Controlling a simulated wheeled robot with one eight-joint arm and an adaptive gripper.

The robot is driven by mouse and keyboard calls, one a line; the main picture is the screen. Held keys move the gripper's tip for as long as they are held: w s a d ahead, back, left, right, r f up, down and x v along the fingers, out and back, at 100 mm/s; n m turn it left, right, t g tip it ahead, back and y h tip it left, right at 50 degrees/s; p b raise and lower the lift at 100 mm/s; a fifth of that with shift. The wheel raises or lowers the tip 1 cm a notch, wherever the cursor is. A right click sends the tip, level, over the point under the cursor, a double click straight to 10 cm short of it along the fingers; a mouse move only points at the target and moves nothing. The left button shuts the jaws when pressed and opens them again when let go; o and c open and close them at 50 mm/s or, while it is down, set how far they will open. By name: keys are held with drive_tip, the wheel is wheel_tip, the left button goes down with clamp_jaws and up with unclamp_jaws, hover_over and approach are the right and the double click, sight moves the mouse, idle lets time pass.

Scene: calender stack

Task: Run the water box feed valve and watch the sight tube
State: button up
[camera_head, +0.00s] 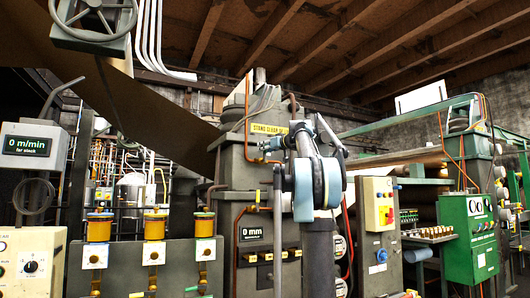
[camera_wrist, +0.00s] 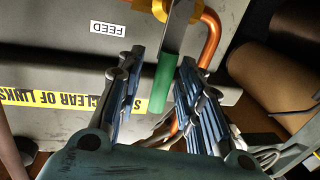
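In the wrist view, a valve lever with a green grip (camera_wrist: 164,82) hangs from a yellow valve body (camera_wrist: 160,8) with a copper pipe (camera_wrist: 210,38) beside it. A white label reading FEED (camera_wrist: 108,28), upside down, is on the grey panel beside it. My gripper (camera_wrist: 160,60) is open, with its two blue fingers on either side of the green grip and visible gaps. I cannot pick out the sight tube for certain.
Three amber cups (camera_head: 154,226) stand at left, near a box reading 0 m/min (camera_head: 32,146). A 0 mm display (camera_head: 252,233) is on the column. A green control box (camera_head: 470,240) and a brown roller (camera_wrist: 270,82) are to the right.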

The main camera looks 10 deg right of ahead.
drive_tip(key=shift+c, duration=0.3)
clamp_jaws()
drive_tip(key=shift+s+a+f+n+g+h, duration=0.25)
drive_tip(key=shift+a+n, duration=0.45)
drive_tip(key=shift+n, duration=0.55)
drive_tip(key=shift+s+a+f+n+g+h, duration=0.15)
drive_tip(key=shift+s+a+f+n, duration=0.15)
drive_tip(key=shift+a+n, duration=0.7)
drive_tip(key=shift+s+a+f+n+g+h, duration=0.1)
drive_tip(key=shift+s+a+f+n+h, duration=0.25)
drive_tip(key=shift+n, duration=1.1)
drive_tip(key=shift+w+a, duration=0.1)
drive_tip(key=shift+w, duration=0.05)
drive_tip(key=shift+o, duration=0.3)
unclamp_jaws()
